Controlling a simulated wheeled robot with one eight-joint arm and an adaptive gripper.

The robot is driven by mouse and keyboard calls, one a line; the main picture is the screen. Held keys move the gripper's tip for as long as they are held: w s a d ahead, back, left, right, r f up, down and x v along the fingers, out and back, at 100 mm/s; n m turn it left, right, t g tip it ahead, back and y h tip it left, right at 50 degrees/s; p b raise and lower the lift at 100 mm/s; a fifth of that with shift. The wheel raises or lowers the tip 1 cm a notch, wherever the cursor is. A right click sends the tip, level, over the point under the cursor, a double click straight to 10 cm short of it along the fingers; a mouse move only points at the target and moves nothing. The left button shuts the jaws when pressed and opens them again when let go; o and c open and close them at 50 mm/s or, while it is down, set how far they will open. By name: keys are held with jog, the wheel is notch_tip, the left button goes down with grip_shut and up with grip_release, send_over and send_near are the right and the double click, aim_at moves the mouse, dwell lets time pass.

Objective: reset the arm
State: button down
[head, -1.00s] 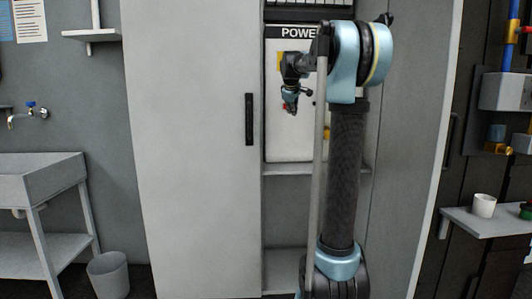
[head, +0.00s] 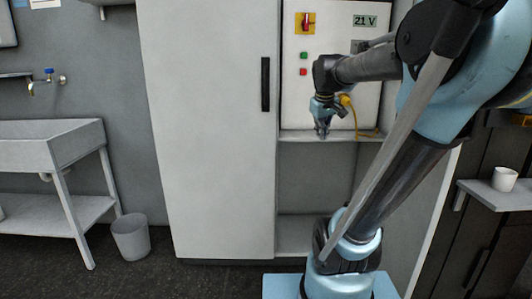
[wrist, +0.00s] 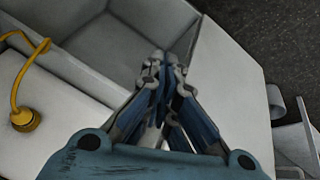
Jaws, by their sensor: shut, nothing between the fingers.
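My gripper (head: 322,133) hangs pointing down in front of the open cabinet's shelf in the head view, just below the power panel. In the wrist view my gripper (wrist: 166,62) has its fingertips together with nothing between them. My arm rises from its blue base at the lower right and bends over at the top right, hiding part of the panel and the cabinet's right side.
The power panel (head: 340,80) has a red switch on yellow, buttons and a "21 V" display. The cabinet door (head: 210,150), sink (head: 50,150), bin (head: 131,238) and cup (head: 504,179) stand around.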

jog(key=s+a+f+m+g+y, duration=0.1)
jog(key=s+f+m, duration=0.3)
jog(key=s+f, duration=1.7)
jog(key=shift+s+a+f+g, duration=0.25)
jog(key=shift+s+f+g, duration=0.1)
jog(key=shift+s+g, duration=0.6)
jog(key=shift+w+f, duration=0.2)
jog(key=shift+w, duration=0.25)
